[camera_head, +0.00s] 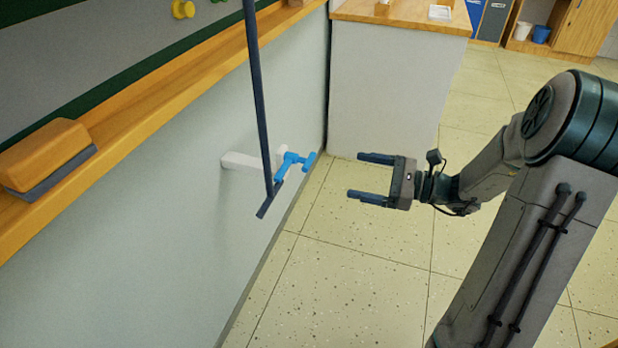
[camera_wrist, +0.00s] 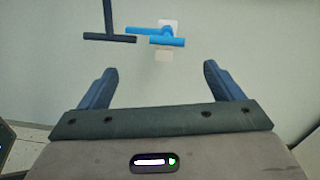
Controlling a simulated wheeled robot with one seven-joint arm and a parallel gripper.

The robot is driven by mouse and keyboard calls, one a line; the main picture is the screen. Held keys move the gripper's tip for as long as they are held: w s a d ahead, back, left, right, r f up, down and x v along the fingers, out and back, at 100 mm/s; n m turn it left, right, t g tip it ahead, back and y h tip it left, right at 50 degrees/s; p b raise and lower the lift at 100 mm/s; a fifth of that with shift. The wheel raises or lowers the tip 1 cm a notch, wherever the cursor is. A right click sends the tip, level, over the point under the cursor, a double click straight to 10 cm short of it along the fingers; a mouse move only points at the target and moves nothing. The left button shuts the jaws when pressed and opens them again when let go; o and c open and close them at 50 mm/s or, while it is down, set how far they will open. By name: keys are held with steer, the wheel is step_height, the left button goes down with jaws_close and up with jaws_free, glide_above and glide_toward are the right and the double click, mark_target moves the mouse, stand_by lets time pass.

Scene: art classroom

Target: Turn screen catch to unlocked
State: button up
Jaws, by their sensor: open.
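The blue handle also shows in the wrist view (camera_wrist: 158,37), ahead of the jaws and near the top. A dark pull rod (camera_head: 255,90) with a crossbar at its lower end hangs just left of the handle; a small gap shows between crossbar and handle in the wrist view. My gripper (camera_head: 362,176) is open and empty, to the right of the handle and apart from it. Its two dark blue fingers point toward the wall.
A wooden ledge (camera_head: 150,92) with a board eraser (camera_head: 45,155) runs along the wall at left. A white cabinet with a wooden top (camera_head: 400,17) stands at the back. The tiled floor (camera_head: 340,285) below my gripper is clear.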

mark_target(309, 159)
steer(key=shift+m+t, duration=0.3)
steer(key=shift+t, duration=0.1)
steer(key=b+x, duration=0.1)
steer(key=x, duration=0.3)
steer(key=b+x, duration=0.2)
steer(key=x, duration=0.3)
steer(key=b+x, duration=0.1)
steer(key=x, duration=0.3)
steer(key=shift+w+a+f, duration=0.1)
steer(key=shift+w+f, duration=0.1)
steer(key=shift+w, duration=0.2)
steer(key=c, duration=1.3)
